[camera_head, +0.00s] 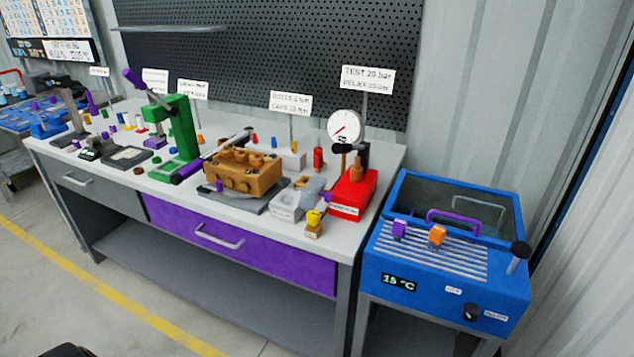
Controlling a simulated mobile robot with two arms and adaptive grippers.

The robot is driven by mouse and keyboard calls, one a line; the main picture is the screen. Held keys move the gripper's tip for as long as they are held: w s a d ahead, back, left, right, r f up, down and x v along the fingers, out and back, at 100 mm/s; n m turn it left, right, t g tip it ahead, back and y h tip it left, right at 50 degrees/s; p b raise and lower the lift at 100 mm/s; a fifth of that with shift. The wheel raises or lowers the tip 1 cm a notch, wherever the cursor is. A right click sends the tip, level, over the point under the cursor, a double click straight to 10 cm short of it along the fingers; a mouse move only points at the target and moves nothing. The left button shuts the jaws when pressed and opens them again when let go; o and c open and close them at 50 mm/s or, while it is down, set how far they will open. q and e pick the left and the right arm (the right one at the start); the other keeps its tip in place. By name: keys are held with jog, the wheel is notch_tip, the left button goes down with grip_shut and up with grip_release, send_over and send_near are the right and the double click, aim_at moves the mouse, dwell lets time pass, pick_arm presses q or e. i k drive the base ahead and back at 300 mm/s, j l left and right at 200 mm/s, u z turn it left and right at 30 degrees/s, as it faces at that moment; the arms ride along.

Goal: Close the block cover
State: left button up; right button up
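A blue box-shaped unit (440,270) with a "15 °C" display stands right of the workbench. A dark see-through panel (440,200) is at its back, with a purple handle (453,215) in front of it. I cannot tell whether this panel is the block cover or how far it is open. A brass-coloured block (240,173) with several round parts on its top and front sits on a grey plate on the bench. I cannot make out a separate cover on it.
A slatted top (430,252) on the blue unit carries a purple piece (399,229) and an orange piece (437,235). A red gauge stand (352,192) is at the bench's right end. A green press (182,135) stands left of the brass block. The floor in front is clear.

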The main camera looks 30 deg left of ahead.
aim_at(329, 195)
jog(key=u, duration=1)
